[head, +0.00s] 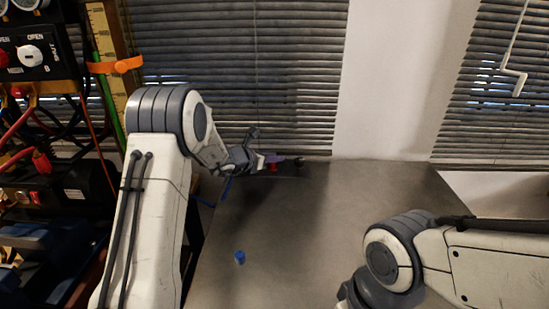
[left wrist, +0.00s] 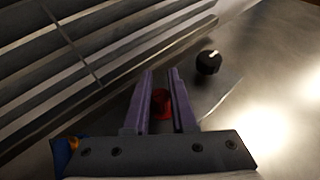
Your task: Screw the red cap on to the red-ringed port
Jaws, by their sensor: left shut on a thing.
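My left gripper (head: 284,158) reaches over the far edge of the grey table, its purple fingers pointing right. It also shows in the left wrist view (left wrist: 161,76), shut on the red cap (left wrist: 161,103), which sits between the fingers. In the head view the red cap (head: 272,168) is a small red spot just under the fingers, partly hidden. I cannot tell whether it touches anything below. I cannot make out a red-ringed port in either view. My right arm enters at the lower right, and its gripper is outside the picture.
A black knob-like piece (left wrist: 208,62) with a pale mark lies just beyond the fingertips, also in the head view (head: 299,162). A blue cap (head: 239,257) stands on the grey table (head: 320,230). The table's middle is clear. Blinds stand behind; a cabled panel (head: 35,55) is at left.

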